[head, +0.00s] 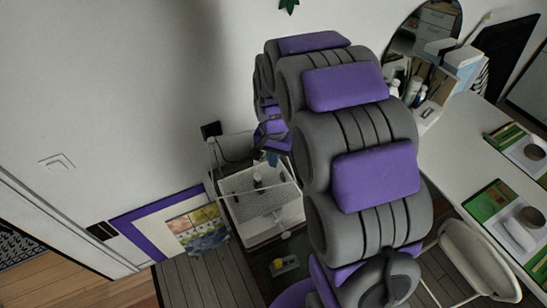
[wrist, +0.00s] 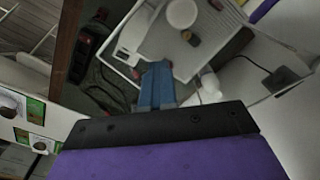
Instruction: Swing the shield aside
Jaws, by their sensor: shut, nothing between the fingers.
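A thin, pale-edged, see-through frame that looks like the shield (head: 211,165) stands around a white box with a speckled grey top (head: 240,208) in the head view. The see-through panel is hard to make out. In the wrist view, thin pale edges (wrist: 296,83) run near the grey-topped box (wrist: 225,45). My gripper (head: 272,158) is at the box's far side in the head view, partly hidden by my arm. Its blue fingers (wrist: 157,85) are shut and empty in the wrist view, close to the box's edge. I cannot tell whether they touch the shield.
A small dark item (head: 257,182) stands on the box top. A white knob (wrist: 210,84) is right of my fingers. Cables (wrist: 110,80) and a power strip (wrist: 88,50) lie left of them. A white desk (head: 460,150) stands right; a purple-framed picture (head: 165,225) is left.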

